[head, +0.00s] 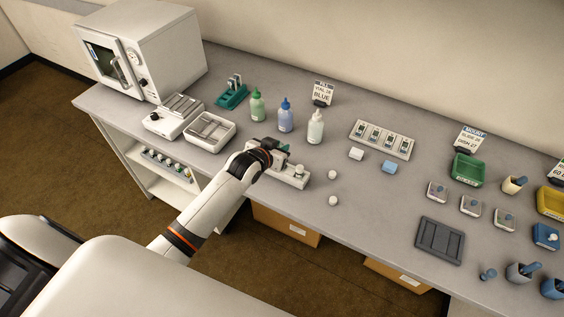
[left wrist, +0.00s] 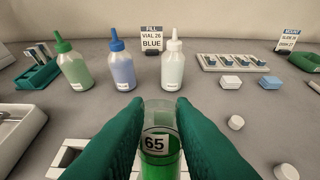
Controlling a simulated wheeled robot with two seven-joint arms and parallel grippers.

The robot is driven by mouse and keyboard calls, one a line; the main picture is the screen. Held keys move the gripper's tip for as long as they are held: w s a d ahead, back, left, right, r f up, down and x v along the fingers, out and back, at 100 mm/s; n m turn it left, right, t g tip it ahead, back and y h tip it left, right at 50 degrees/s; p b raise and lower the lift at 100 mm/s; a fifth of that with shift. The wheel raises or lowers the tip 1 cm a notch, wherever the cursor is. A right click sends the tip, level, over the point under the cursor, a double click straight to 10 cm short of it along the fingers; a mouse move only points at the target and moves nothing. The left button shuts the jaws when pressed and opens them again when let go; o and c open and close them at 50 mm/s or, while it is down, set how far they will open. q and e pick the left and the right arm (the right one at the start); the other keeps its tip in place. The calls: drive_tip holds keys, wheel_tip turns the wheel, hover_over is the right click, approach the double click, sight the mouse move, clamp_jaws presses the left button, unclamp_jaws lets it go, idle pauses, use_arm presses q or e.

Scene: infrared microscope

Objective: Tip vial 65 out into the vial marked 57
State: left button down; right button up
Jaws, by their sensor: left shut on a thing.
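Vial 65 (left wrist: 155,145) is a clear, open-topped vial with green liquid and a white label reading 65. My left gripper (left wrist: 160,130) is shut on it, one teal finger on each side, and the vial stands about upright. In the head view my left gripper (head: 279,153) is over the left part of a white vial rack (head: 290,181). A small whitish vial top (head: 300,170) shows at the rack's right end, its number too small to read. I cannot make out the number 57 anywhere. My right gripper is out of view.
Two round white caps (head: 332,174) (head: 333,201) lie right of the rack. Green (head: 257,106), blue (head: 286,116) and white (head: 316,127) dropper bottles stand behind it, beside a sign (head: 322,92) reading "VIAL 26 BLUE". A slide tray (head: 382,150) is further right.

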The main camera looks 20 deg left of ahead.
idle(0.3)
use_arm(q)
drive_tip(key=shift+g, duration=0.8)
drive_tip(key=shift+g, duration=0.5)
drive_tip(key=shift+f, duration=0.1)
drive_tip(key=shift+g, duration=0.3)
drive_tip(key=shift+s+g, duration=0.1)
drive_tip(key=shift+g, duration=0.5)
drive_tip(key=shift+f, duration=0.1)
